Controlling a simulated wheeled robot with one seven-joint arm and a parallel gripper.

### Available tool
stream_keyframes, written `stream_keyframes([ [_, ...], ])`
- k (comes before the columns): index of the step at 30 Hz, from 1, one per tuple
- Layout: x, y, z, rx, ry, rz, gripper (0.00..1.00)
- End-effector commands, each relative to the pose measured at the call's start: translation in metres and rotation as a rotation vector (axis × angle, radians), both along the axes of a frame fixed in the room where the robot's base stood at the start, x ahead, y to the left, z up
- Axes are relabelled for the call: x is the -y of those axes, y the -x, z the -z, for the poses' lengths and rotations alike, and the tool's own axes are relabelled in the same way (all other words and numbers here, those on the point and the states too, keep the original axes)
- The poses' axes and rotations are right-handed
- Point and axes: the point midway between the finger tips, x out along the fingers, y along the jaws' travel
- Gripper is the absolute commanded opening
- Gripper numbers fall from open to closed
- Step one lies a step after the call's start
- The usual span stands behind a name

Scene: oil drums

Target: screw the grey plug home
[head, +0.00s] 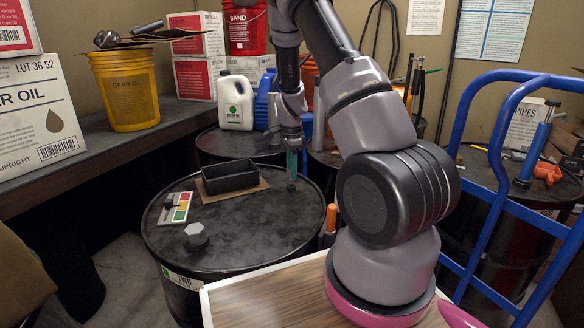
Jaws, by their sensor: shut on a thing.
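The grey hexagonal plug (196,236) is at the front left of the black drum's lid (240,232). I cannot tell how deep it sits. My gripper (291,143) is above the lid's right part, behind and to the right of the plug and well apart from it. It points down and is shut on a slim teal thing (292,162), which looks like an upright tool. A dark lower end shows close to the lid; I cannot tell whether it touches. My arm hides part of the scene on the right.
A black open tray (230,178) on cardboard and a colour-marked card (175,208) with a small dark item lie on the lid. A white jug (236,103) stands behind. A blue hand truck (483,190) is at right. The lid's front middle is clear.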

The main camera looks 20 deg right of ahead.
Motion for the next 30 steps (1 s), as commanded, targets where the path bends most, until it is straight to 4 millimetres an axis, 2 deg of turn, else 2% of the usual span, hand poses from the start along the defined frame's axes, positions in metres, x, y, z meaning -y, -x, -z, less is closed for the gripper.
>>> stream_keyframes([
  [8,0.000,0.000,0.001,0.000,0.000,0.000,0.00],
  [17,-0.001,0.000,0.013,0.000,0.000,0.000,0.00],
  [30,-0.001,0.000,0.015,0.000,0.000,0.000,0.00],
])
